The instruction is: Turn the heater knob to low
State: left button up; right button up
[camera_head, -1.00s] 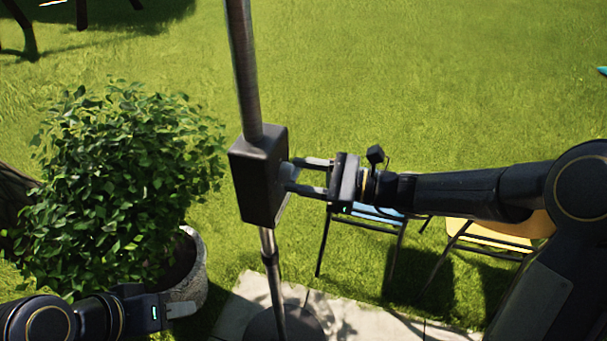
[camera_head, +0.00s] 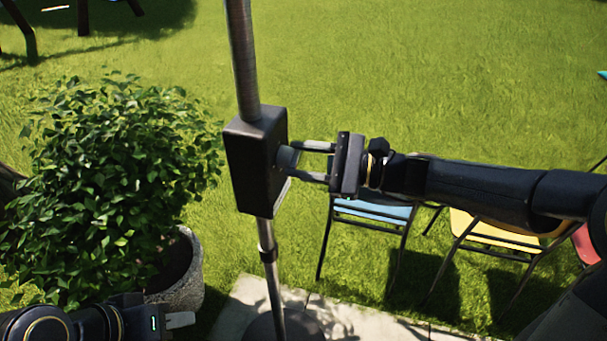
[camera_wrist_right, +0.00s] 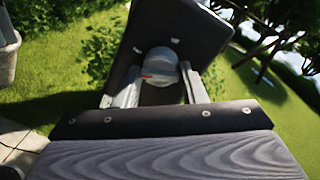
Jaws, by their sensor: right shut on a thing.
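The heater's dark control box (camera_head: 252,165) sits on a metal pole (camera_head: 245,60) in the head view. Its grey knob (camera_head: 287,158) sticks out of the right face. My right gripper (camera_head: 301,161) reaches in from the right and is shut on the knob, one finger on either side. The box looks tilted there. My left gripper (camera_head: 180,320) is at the bottom left, away from the heater; its jaw opening is unclear.
A leafy bush in a stone pot (camera_head: 185,275) stands left of the pole. A blue chair (camera_head: 372,210) and a yellow chair (camera_head: 490,233) stand on the grass below my right arm. Paving (camera_head: 235,305) lies around the pole's foot. Grass behind is open.

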jog(key=shift+s+a+n+t+h+b, duration=0.1)
jog(key=shift+n+t+b, duration=0.25)
jog(key=shift+n+b, duration=5)
jog(key=shift+s+d+n+t+h+b, duration=0.1)
jog(key=shift+n+t+b, duration=0.3)
jog(key=shift+n+b, duration=4.9)
jog(key=shift+a+n+t+h+b, duration=0.1)
jog(key=shift+n+t+b, duration=0.25)
jog(key=shift+n+b, duration=5)
jog(key=shift+m+b, duration=0.8)
jog(key=shift+b, duration=0.1)
jog(key=o, duration=0.9)
jog(key=shift+o, duration=0.2)
